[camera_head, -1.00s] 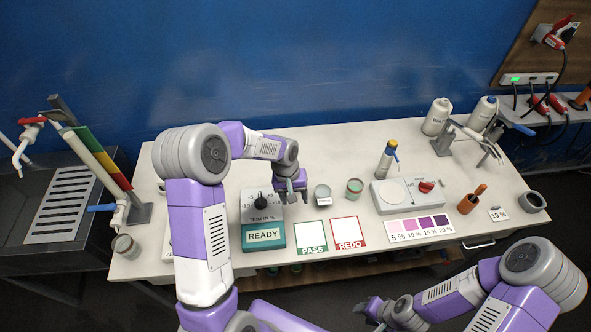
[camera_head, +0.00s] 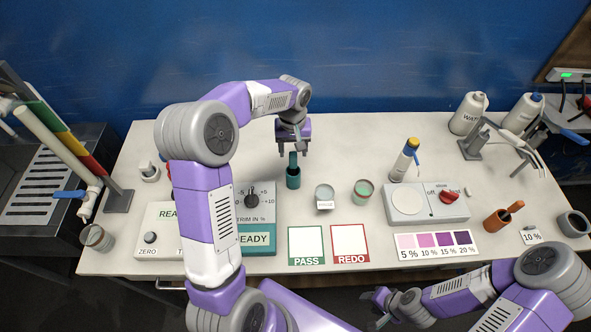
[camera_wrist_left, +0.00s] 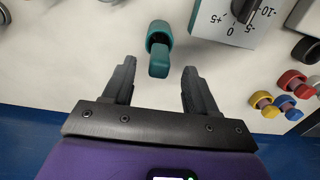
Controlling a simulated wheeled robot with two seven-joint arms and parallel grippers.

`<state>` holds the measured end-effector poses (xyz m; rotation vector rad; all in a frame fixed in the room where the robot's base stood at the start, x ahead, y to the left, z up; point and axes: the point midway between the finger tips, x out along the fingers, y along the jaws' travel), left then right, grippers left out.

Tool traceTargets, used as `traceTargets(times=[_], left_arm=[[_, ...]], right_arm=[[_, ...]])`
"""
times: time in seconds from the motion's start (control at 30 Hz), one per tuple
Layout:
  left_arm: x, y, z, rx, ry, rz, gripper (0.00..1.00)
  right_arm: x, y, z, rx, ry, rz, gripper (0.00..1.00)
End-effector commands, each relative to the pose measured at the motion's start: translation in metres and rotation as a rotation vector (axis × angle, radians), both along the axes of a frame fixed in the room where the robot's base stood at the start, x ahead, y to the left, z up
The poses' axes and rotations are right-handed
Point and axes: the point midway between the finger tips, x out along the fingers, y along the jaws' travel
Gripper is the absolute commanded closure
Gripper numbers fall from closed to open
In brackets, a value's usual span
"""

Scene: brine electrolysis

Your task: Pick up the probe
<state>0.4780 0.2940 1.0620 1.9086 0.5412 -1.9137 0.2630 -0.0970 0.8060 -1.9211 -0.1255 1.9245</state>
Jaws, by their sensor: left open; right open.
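A teal probe stands with its handle (camera_head: 293,158) up in a teal round holder (camera_head: 293,180) on the white table; that this is the probe is judged from its shape. In the left wrist view the probe handle (camera_wrist_left: 159,62) points toward the open jaws, with the holder (camera_wrist_left: 160,32) beyond. My left gripper (camera_head: 293,150) is open and empty, just behind and above the handle; its fingers (camera_wrist_left: 159,70) lie to either side of it, apart from it. My right gripper (camera_head: 378,305) is low in front of the table, small and partly turned away.
A grey trim box with a dial (camera_head: 252,200) stands left of the holder. A stirrer (camera_head: 425,200) and an orange holder (camera_head: 497,220) are further right. The table behind the holder is clear.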

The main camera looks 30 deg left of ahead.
Motion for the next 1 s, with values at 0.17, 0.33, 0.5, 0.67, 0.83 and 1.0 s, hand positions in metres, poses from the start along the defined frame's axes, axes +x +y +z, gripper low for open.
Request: traceTargets(times=[0.17, 0.33, 0.5, 0.67, 0.83, 1.0], left_arm=[[0.003, 0.001, -0.021, -0.002, 0.001, 0.0, 0.43], [0.008, 0.003, -0.047, -0.002, 0.003, 0.001, 0.43], [0.008, 0.003, -0.061, -0.001, 0.0, 0.0, 0.43], [0.008, 0.003, -0.062, 0.0, -0.001, 0.0, 0.43], [0.008, 0.003, -0.062, -0.001, -0.001, 0.0, 0.58], [0.008, 0.003, -0.062, -0.001, -0.001, 0.0, 0.84]], right_arm=[[-0.001, 0.0, 0.001, 0.0, 0.001, 0.0, 0.57], [0.0, 0.0, 0.001, 0.0, 0.001, 0.0, 0.57], [0.0, 0.0, 0.0, 0.0, 0.0, 0.0, 0.57], [0.0, 0.0, 0.0, 0.0, 0.001, 0.0, 0.57], [0.0, 0.0, 0.0, 0.0, 0.001, 0.0, 0.57], [0.0, 0.0, 0.0, 0.0, 0.001, 0.0, 0.57]])
